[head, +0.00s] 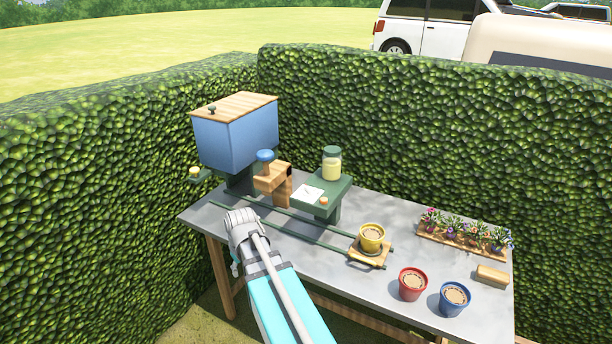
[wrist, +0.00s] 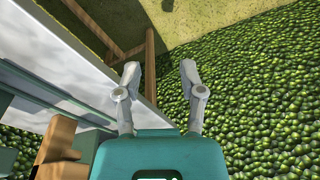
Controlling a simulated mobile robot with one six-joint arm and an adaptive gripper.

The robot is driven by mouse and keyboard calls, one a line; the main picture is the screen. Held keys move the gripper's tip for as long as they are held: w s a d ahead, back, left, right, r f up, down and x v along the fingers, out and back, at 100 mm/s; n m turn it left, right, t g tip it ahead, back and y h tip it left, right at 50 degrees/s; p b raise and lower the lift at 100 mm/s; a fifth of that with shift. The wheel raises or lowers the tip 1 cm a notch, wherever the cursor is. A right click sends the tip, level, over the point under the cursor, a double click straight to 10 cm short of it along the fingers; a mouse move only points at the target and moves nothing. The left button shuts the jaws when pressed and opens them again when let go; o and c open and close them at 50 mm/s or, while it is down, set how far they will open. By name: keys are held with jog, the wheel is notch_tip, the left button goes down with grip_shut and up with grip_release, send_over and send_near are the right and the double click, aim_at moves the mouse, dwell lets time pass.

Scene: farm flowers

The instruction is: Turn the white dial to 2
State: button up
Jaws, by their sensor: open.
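A white square plate (head: 309,193) with a thin mark on it lies on top of a green stand (head: 335,192) at the back of the table. I cannot read any numbers on it, nor tell whether it is the dial. The plate is not visible in the wrist view.
A blue box (head: 236,137) with a wooden lid, a wooden block piece (head: 273,180) and a jar (head: 332,164) stand at the back. A yellow pot (head: 371,237), red pot (head: 412,284), blue pot (head: 454,298) and flower tray (head: 463,240) are right. Hedges enclose the table.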

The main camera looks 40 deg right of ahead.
jog(key=w+d+r+t+p, duration=0.1)
jog(key=w+d+r+p, duration=0.1)
jog(key=d+r+p, duration=0.5)
jog(key=w+d+r+t+p, duration=0.1)
jog(key=w+d+r+p, duration=0.2)
jog(key=d+r+p, duration=0.5)
jog(key=m+t+h+p, duration=0.1)
jog(key=p, duration=0.4)
send_near(308, 187)
jog(key=v, duration=0.5)
jog(key=shift+d+f, duration=0.1)
jog(key=shift+f, duration=0.2)
jog(key=shift+f, duration=0.15)
jog(key=b+x, duration=1.2)
jog(key=x, duration=0.1)
jog(key=shift+w+f+b, duration=0.15)
jog(key=shift+f+b, duration=0.1)
jog(key=shift+b, duration=0.1)
